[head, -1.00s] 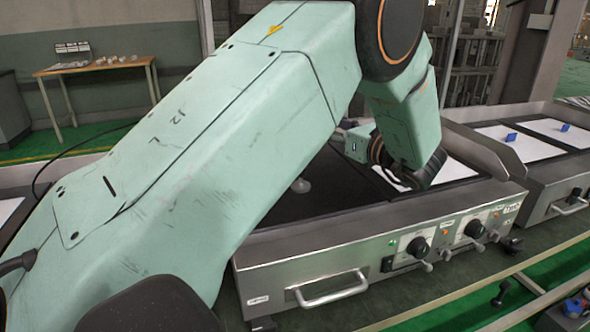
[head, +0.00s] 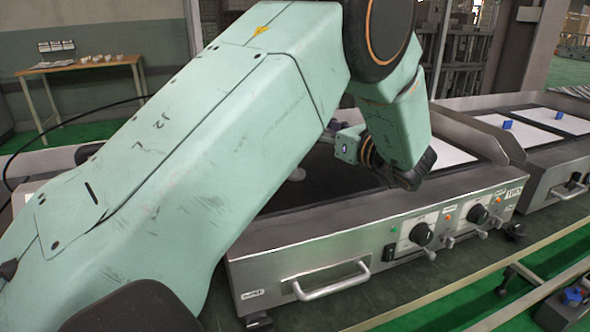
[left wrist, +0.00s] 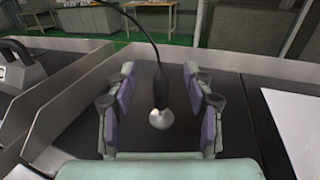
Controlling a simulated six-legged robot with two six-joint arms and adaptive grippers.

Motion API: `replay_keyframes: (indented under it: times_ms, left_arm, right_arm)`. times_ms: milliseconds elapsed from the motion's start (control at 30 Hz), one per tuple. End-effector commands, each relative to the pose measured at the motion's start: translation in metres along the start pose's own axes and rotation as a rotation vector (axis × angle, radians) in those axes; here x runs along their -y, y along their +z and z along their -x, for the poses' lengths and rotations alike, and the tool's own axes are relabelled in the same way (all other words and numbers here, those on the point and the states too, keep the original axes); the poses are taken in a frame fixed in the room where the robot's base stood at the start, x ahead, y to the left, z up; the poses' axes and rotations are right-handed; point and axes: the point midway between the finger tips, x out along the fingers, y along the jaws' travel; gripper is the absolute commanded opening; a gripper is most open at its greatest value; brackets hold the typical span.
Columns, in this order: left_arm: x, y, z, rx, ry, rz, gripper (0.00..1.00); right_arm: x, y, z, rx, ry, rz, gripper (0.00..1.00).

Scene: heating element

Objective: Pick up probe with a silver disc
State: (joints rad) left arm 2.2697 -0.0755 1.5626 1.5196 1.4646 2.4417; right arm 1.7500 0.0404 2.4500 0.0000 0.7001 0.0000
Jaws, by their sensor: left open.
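The probe with a silver disc (left wrist: 161,119) shows in the left wrist view, with a dark handle and a black cable rising from it. Its disc end is over the dark plate, between the two fingers of my left gripper (left wrist: 161,95). The fingers are open, with clear gaps on both sides of the probe. In the head view my left arm covers most of the plate. My right gripper is not seen.
The heating unit (head: 320,245) has a front handle, knobs and raised metal side walls. A white sheet (head: 450,156) lies on its right part. A neighbouring unit on the right carries white sheets and blue pieces (head: 507,124). A wooden table (head: 80,66) stands at the back left.

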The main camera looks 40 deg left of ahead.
Motion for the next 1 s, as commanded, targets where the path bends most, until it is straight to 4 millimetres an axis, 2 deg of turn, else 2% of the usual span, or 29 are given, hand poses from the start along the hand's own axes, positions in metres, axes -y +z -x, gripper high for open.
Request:
replay_keyframes:
  times_ms: [33, 100, 267, 467, 767, 1000]
  left_arm:
    - [0.000, -0.017, -0.001, -0.001, 0.000, -0.001, 0.52]
    - [0.000, -0.030, -0.001, -0.001, 0.000, -0.001, 0.52]
    - [0.000, -0.046, -0.002, 0.000, 0.000, -0.001, 0.52]
    - [0.000, -0.049, -0.009, -0.002, 0.003, 0.001, 0.52]
    - [-0.001, -0.051, -0.041, -0.003, 0.003, 0.001, 0.52]
    - [-0.001, -0.053, -0.074, -0.003, 0.002, 0.001, 0.52]
  right_arm:
    - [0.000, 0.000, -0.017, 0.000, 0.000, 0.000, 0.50]
    - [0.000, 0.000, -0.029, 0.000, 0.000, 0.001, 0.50]
    - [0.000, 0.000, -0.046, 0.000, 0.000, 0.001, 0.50]
    - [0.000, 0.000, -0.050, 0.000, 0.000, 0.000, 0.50]
    - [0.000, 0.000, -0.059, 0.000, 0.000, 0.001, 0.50]
    - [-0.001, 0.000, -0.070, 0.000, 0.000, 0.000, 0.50]
